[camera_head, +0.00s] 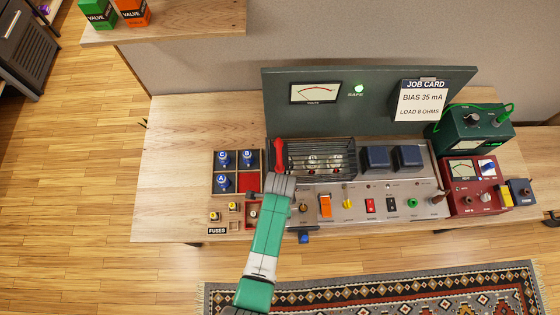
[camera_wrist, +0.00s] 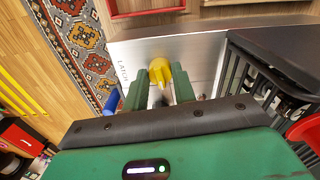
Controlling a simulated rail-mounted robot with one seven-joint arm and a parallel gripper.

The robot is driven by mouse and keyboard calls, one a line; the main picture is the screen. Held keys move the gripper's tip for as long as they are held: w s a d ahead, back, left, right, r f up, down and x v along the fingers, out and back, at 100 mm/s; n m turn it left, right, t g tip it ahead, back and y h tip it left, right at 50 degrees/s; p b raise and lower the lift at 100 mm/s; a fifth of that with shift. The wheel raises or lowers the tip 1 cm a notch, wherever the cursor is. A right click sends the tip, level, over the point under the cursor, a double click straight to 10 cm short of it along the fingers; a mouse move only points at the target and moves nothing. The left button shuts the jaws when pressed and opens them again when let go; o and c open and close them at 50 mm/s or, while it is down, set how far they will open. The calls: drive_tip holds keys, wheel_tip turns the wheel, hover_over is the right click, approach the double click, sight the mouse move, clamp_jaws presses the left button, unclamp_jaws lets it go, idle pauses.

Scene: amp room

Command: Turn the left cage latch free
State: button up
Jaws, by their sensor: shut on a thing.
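The left cage latch (camera_wrist: 161,72) is a yellow knob on the pale amp panel, beside the printed word LATCH. My gripper (camera_wrist: 161,88) has its green fingers closed on either side of the knob in the wrist view. In the head view my gripper (camera_head: 283,186) is at the left front of the dark cage (camera_head: 322,158) and hides the left latch. The cage stands over the chassis, with a red handle (camera_head: 278,155) at its left end. A second yellow latch (camera_head: 348,201) sits on the panel to the right.
A tube tray (camera_head: 213,172) with several blue-topped parts stands left of the amp, with fuses in front. Switches and an orange rocker (camera_head: 325,205) line the panel. A red meter box (camera_head: 464,199) and green box (camera_head: 470,143) stand right. The bench's far left is clear.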

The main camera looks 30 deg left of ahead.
drive_tip(key=shift+m, duration=0.6)
drive_tip(key=o, duration=1)
wheel_tip(320, 180, up, 8)
drive_tip(key=shift+f+p, duration=0.1)
drive_tip(key=shift+p, duration=0.65)
